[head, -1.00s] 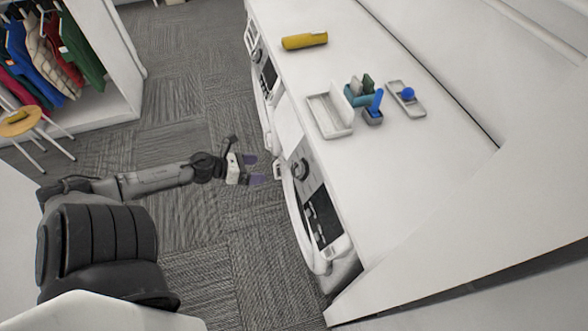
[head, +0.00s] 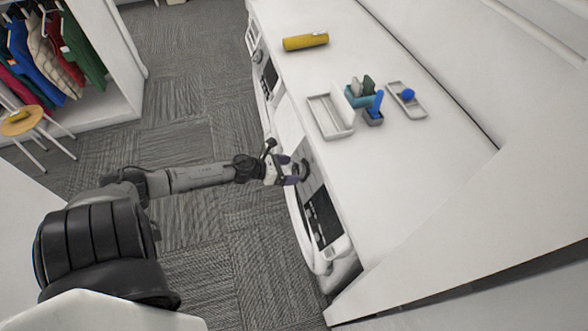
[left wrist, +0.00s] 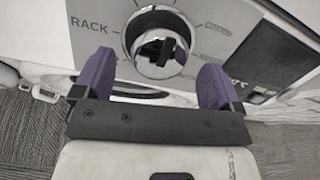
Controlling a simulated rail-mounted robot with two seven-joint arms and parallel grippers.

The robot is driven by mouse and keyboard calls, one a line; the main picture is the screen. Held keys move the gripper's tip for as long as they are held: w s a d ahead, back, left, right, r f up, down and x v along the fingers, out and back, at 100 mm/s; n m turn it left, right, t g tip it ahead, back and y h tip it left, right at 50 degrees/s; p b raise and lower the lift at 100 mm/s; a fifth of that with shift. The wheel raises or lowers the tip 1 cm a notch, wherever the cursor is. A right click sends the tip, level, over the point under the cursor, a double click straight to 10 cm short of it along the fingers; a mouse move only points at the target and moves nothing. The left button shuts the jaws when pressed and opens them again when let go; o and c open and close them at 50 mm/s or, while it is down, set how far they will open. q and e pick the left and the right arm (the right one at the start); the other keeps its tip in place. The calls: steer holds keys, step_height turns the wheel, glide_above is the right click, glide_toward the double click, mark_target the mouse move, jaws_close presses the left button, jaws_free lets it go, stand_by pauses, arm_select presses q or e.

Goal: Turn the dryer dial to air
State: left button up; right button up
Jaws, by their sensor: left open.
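My left gripper (head: 292,172) is at this panel, right in front of the dial. In the left wrist view its two purple fingers (left wrist: 157,80) are open, one on each side of the dial and a little below it, with nothing between them. I cannot tell which setting the dial points to. My right gripper is out of view.
A second machine panel (head: 262,65) is farther along. A stool (head: 20,124) and clothes rack stand left. The carpet between is clear.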

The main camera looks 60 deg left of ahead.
arm_select(q)
steer(key=shift+x, duration=1.05)
steer(key=c, duration=0.9)
